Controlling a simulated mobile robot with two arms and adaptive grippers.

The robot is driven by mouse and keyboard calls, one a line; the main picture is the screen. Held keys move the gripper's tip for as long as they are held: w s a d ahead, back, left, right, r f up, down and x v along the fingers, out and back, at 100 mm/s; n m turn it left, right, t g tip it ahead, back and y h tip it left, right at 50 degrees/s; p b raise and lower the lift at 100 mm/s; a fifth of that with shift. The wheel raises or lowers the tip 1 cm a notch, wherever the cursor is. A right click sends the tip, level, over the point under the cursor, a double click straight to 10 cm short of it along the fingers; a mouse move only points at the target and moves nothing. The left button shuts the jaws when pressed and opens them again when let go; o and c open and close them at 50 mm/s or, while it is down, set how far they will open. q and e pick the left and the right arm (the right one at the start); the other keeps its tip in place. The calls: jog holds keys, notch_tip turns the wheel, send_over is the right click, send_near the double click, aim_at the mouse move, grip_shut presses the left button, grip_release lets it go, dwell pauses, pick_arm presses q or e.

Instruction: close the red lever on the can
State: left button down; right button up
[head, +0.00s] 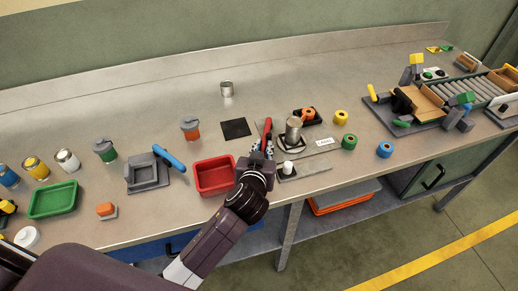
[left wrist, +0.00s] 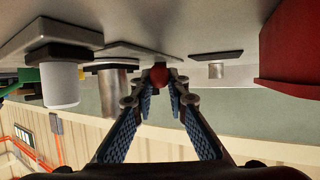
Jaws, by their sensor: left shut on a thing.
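A metal can (head: 293,132) stands on a dark base toward the right of the bench's middle. The red lever (head: 267,127) rises to the left of the can, with its tip up. My left gripper (head: 262,150) reaches in from the front and is shut on the red lever. In the left wrist view, which looks upside down, the round red end of the lever (left wrist: 159,75) shows between the blue-padded fingers of the gripper (left wrist: 159,88). The can (left wrist: 118,90) is just left of it there. The lever's lower part is partly hidden by my gripper.
A red bin (head: 214,177) is close left of my wrist. A small white cylinder (head: 288,167) stands in front of the can.

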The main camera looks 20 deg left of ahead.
pick_arm(q)
jog(key=shift+w+d+n+y+b, duration=0.15)
jog(key=shift+d+n+y+b, duration=0.35)
jog(key=shift+d+y+b, duration=0.15)
jog(key=c, duration=1.9)
grip_release()
jog(key=v, duration=1.2)
jog(key=shift+r, duration=0.2)
